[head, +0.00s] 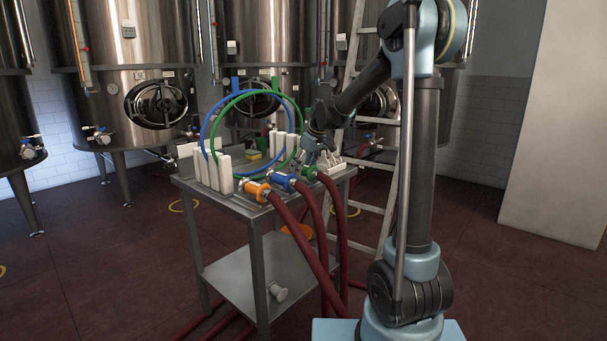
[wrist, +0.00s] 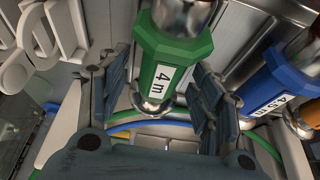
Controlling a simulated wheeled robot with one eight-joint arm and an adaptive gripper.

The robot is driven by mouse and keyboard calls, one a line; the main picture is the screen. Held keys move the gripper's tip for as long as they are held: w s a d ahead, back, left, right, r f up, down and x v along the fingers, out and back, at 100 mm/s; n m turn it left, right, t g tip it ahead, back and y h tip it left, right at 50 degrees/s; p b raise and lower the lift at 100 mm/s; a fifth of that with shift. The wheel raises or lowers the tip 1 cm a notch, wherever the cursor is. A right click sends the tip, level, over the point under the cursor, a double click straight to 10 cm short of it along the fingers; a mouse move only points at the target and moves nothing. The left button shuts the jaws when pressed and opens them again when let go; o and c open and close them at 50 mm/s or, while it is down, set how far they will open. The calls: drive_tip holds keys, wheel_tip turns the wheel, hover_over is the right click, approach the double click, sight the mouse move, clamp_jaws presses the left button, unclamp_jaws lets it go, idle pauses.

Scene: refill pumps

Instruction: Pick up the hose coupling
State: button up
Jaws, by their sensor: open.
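Three hose couplings lie side by side on the steel cart in the head view: orange (head: 257,190), blue (head: 283,182) and green (head: 309,173). Each joins a dark red hose. My gripper (head: 318,153) is at the green one. In the wrist view my open gripper (wrist: 162,95) has one finger on each side of the green coupling (wrist: 185,48), which is labelled "4 m". Gaps show between coupling and fingers.
White upright racks (head: 222,172) on the cart (head: 235,205) hold a blue ring (head: 203,130) and a green ring (head: 210,115). A yellow sponge (head: 254,156) lies behind. A ladder (head: 386,200) and steel tanks stand beyond. Red hoses (head: 318,240) hang off the cart's front.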

clamp_jaws()
drive_tip(key=shift+r, duration=0.1)
